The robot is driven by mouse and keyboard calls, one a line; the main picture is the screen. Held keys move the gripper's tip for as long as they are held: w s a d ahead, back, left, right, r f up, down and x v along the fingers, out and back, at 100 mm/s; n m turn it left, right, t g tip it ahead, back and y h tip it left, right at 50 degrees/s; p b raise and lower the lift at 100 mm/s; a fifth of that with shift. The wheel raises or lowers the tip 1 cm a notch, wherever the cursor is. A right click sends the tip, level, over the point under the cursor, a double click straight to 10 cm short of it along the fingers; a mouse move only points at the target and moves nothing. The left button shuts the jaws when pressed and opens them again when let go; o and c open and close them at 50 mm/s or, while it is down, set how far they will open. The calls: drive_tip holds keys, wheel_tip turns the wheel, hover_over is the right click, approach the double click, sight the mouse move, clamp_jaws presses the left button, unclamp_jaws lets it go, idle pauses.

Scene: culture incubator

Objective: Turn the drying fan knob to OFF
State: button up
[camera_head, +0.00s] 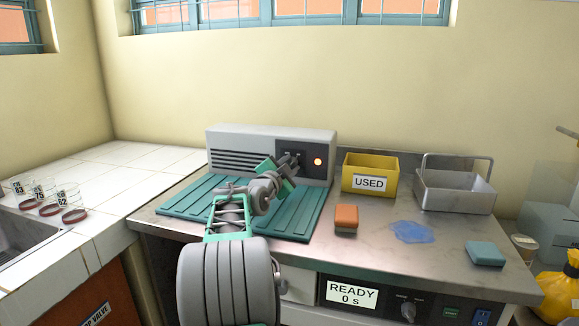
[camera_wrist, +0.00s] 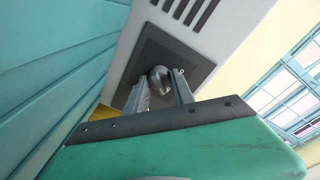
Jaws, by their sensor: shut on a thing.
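The drying fan (camera_head: 250,135) is a light grey box with a slotted grille at the back of the bench. My gripper (camera_head: 292,160) reaches to this panel from the front. In the wrist view, the round grey knob (camera_wrist: 158,77) sits between the two fingers of my gripper (camera_wrist: 160,88), which are shut on it. In the head view the fingers and wrist hide the knob. No OFF mark is readable.
A teal ribbed mat (camera_head: 190,202) lies before the fan. A yellow USED bin (camera_head: 370,162) and a metal basket (camera_head: 455,195) stand to the right. An orange sponge block (camera_head: 346,219), a blue spill (camera_head: 412,232) and a teal block (camera_head: 485,253) lie nearer the front.

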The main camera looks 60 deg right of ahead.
clamp_jaws()
drive_tip(key=shift+n+b, duration=0.3)
drive_tip(key=shift+n, duration=0.5)
drive_tip(key=o, duration=0.9)
unclamp_jaws()
drive_tip(key=a, duration=0.7)
drive_tip(key=shift+s+a+f, duration=0.1)
drive_tip(key=shift+s+a, duration=0.15)
drive_tip(key=shift+a, duration=0.15)
